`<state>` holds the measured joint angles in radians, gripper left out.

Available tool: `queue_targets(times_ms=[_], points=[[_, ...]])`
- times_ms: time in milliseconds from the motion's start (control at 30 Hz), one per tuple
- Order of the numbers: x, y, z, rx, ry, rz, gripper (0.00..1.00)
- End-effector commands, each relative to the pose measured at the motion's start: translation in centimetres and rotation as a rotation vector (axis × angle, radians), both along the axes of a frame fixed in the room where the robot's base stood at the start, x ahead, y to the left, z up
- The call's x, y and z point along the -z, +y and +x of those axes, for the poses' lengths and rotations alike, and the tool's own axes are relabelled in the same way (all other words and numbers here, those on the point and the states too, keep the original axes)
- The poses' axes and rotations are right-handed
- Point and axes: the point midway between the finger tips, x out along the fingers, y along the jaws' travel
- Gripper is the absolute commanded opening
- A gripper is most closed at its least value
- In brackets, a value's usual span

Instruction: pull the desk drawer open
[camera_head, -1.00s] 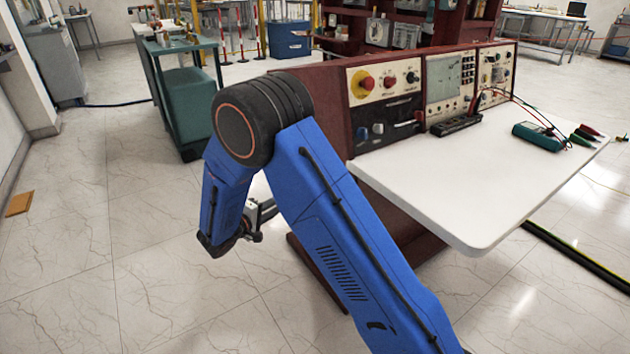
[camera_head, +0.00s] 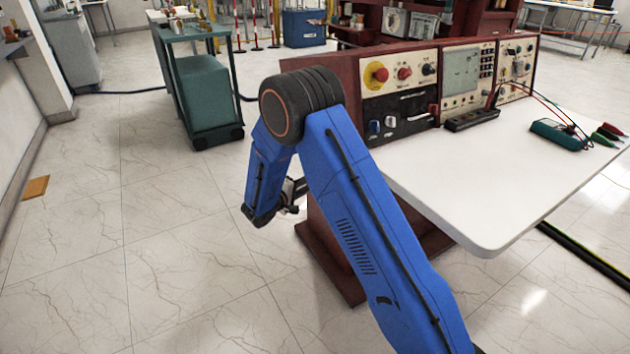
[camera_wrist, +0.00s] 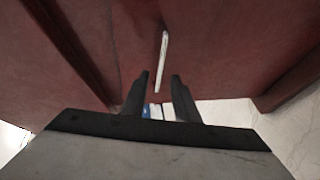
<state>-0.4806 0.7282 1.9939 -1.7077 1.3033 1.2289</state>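The dark red desk (camera_head: 345,269) stands at the middle right in the head view, under a white top (camera_head: 480,185). In the wrist view a dark red front (camera_wrist: 215,45) fills most of the picture, with a slim pale handle (camera_wrist: 163,52) on it. My gripper (camera_wrist: 160,78) is open, its two black fingers apart. The lower end of the handle shows in the gap between the fingertips; I cannot tell whether they touch it. In the head view my gripper (camera_head: 292,192) is partly hidden behind my blue arm, and the drawer front is hidden.
A control panel (camera_head: 400,95) stands on the desk, with a multimeter (camera_head: 558,134) on the white top. A green cart (camera_head: 205,95) stands at the back left.

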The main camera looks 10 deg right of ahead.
Motion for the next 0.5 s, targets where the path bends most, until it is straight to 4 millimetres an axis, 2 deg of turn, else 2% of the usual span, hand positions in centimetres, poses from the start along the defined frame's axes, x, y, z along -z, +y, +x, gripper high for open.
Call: queue_targets(times_ms=[200,500], points=[[0.6,-2.5,2.1,0.002,0.0,0.001,0.28],[1.0,-3.9,3.3,0.001,0.0,0.0,0.28]])
